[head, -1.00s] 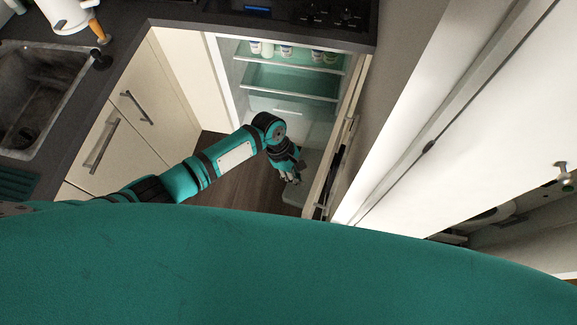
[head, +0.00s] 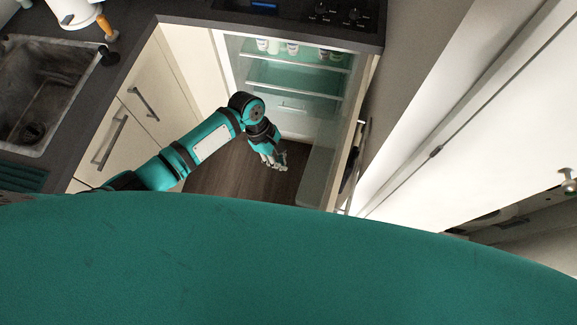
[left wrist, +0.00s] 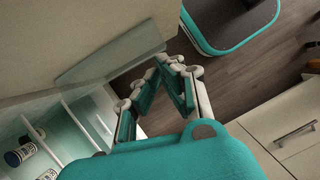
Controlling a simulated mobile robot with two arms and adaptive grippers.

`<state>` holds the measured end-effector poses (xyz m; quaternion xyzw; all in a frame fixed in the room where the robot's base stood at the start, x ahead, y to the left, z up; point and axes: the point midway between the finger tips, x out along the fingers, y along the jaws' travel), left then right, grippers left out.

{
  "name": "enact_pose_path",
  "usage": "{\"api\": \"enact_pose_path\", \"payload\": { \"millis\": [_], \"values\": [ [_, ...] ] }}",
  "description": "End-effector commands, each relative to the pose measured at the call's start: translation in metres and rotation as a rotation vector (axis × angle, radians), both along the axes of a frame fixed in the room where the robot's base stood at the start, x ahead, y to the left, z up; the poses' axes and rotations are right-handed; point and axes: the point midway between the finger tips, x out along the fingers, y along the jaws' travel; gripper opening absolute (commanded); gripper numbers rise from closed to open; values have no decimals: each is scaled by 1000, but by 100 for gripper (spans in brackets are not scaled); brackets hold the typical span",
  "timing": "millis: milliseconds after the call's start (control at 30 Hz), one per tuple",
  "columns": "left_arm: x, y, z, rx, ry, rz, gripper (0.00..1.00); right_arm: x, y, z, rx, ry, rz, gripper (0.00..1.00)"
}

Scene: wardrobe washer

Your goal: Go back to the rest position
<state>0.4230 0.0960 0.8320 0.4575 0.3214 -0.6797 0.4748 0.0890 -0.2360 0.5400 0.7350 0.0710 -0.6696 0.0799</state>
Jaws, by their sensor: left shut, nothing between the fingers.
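My left gripper (head: 277,165) hangs in front of the open fridge (head: 290,100) in the head view, over the dark wood floor (head: 225,172). Its fingers also show in the left wrist view (left wrist: 176,75), shut with nothing between them. The gripper is apart from the fridge shelves and from the open fridge door (head: 345,165) to its right. My right gripper is in neither view.
Several bottles (head: 292,48) stand on the upper fridge shelf. A counter with a sink (head: 38,90) and handled cabinets (head: 125,125) lies to the left. A tall white wardrobe front (head: 480,120) stands to the right. The floor below the gripper is clear.

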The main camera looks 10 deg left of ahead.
Motion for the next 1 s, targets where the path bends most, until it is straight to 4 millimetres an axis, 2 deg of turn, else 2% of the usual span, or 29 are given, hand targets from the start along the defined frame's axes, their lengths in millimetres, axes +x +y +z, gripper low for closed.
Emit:
{"api": "enact_pose_path", "payload": {
  "millis": [100,300,533,633,667,767,867,900,967,1000],
  "values": [
    [2,7,20,-2,-3,-2,0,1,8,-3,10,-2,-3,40],
    [2,14,37,-2,-2,-1,0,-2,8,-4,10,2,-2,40],
    [2,15,39,-1,0,-1,0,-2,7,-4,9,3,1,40],
    [3,17,26,-4,-17,-8,0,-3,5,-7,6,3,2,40],
    [4,19,16,-4,-29,-13,0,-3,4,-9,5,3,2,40],
    [3,30,-33,3,-103,-59,0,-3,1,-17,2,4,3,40],
    [-8,51,-101,41,-207,-155,0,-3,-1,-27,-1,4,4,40],
    [-18,61,-130,67,-246,-209,0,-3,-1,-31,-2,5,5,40],
    [-36,77,-169,110,-296,-299,0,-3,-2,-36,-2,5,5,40],
    [-51,86,-194,138,-325,-368,0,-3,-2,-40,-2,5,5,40]
  ]
}}
